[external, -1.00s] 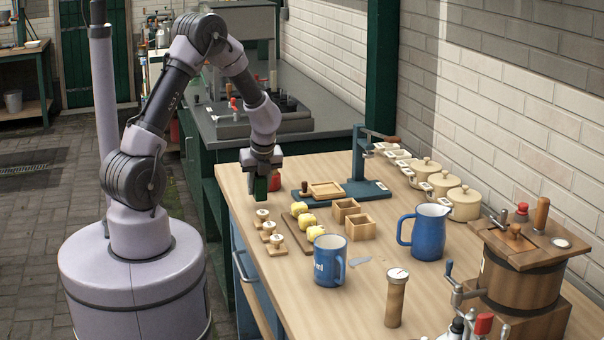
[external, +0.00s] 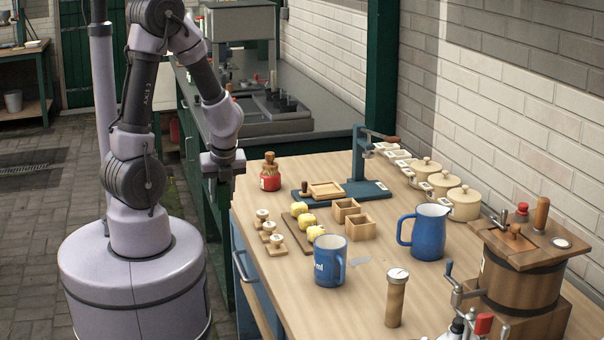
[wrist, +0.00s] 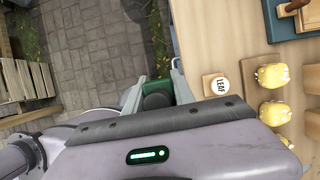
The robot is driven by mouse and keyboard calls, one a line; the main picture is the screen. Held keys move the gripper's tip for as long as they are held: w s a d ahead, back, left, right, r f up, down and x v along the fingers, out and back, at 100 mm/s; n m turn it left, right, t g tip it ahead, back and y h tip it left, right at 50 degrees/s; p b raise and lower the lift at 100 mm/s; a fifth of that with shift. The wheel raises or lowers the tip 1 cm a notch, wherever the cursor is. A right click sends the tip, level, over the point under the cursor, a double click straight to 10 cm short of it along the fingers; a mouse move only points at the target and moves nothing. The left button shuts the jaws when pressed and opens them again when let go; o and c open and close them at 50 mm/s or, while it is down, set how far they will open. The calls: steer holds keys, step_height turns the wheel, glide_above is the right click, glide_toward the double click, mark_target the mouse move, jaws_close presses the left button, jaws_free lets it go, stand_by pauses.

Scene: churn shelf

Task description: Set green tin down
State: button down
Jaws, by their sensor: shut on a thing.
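The green tin (wrist: 157,86) shows in the wrist view between the two fingers of my gripper (wrist: 157,92), which is shut on it. In the external view my gripper (external: 222,180) hangs at the far left edge of the wooden table (external: 300,170), pointing down. The tin is hard to make out there against the dark green bench behind. In the wrist view the tin is over the paved floor, just outside the table edge, and not above the tabletop.
A red jar (external: 270,173) stands near the table's far left corner. Wooden stamps (external: 268,225), one showing "LEAF" in the wrist view (wrist: 216,85), sit by the left edge near yellow butter pieces (external: 301,221). A blue mug (external: 329,262) stands nearer. Bare wood lies around the red jar.

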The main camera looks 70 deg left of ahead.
step_height(320, 180, up, 9)
steer(key=shift+r, duration=0.2)
steer(key=w+d+r+m+t+h+p, duration=0.1)
steer(key=w+d+m+p, duration=0.2)
steer(key=w, duration=0.6)
steer(key=w+d+r+m+t, duration=0.1)
steer(key=w+d+m, duration=0.25)
steer(key=w, duration=0.55)
steer(key=w+d+m+t+h+p, duration=0.15)
steer(key=w+d+m, duration=0.35)
steer(key=w+d, duration=0.8)
steer(key=w+d+f+m+h+p, duration=0.1)
steer(key=w+d+m+p, duration=0.15)
steer(key=d, duration=1.05)
steer(key=w+d+f+m+h+p, duration=0.1)
steer(key=w+d+m, duration=0.3)
steer(key=d, duration=0.9)
steer(key=shift+t, duration=0.45)
steer(key=f+b, duration=0.1)
steer(key=f, duration=0.4)
steer(key=f+b, duration=0.1)
steer(key=f, duration=0.4)
steer(key=f+b, duration=0.1)
steer(key=f, duration=0.4)
steer(key=shift+a+f, duration=0.3)
steer(key=shift+a, duration=0.05)
steer(key=shift+s, duration=0.1)
